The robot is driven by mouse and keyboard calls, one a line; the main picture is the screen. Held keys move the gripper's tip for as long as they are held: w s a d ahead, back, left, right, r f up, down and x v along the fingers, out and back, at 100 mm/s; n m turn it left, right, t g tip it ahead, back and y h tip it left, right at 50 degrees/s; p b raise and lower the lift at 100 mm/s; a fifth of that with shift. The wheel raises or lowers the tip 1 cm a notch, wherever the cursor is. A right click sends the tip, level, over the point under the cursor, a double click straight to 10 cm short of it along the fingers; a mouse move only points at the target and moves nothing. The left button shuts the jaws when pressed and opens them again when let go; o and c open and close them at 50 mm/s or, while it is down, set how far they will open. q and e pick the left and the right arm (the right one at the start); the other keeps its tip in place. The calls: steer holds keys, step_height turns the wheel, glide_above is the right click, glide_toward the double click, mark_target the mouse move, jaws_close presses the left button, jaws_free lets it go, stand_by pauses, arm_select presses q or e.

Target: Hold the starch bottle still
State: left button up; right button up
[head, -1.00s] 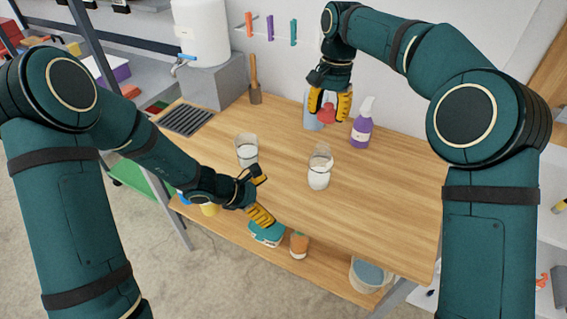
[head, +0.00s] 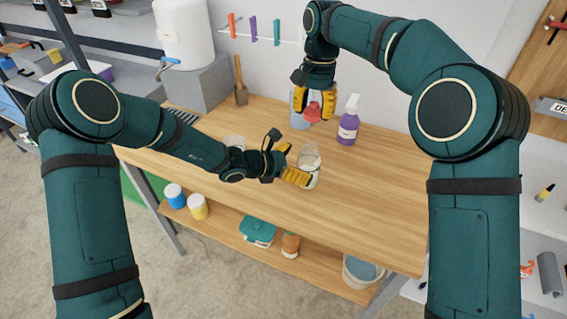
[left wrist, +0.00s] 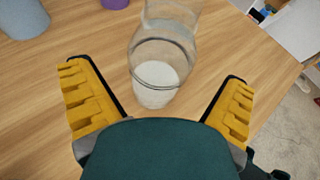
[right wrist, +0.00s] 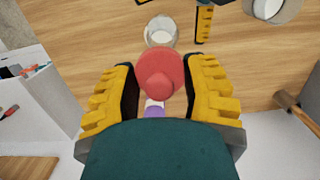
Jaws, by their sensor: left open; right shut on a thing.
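A clear glass bottle with white contents, apparently the starch bottle (head: 311,160), stands upright on the table. It also shows in the left wrist view (left wrist: 156,78). My left gripper (head: 293,165) is open, its yellow fingers on either side of the bottle's near side, with gaps visible in the left wrist view. My right gripper (head: 313,104) is shut on a red knobbed piece (right wrist: 158,72) above the back of the table. The piece also shows in the head view (head: 313,111). Its underside is hidden.
A second glass (head: 234,141) is partly hidden by my left arm. The table (head: 375,195) is clear at the right.

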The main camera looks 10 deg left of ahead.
arm_select(q)
steer(key=shift+x, duration=1.8)
steer(key=shift+c, duration=0.3)
steer(key=c, duration=1.2)
arm_select(e)
glide_above(310, 145)
steer(key=shift+f, duration=2.3)
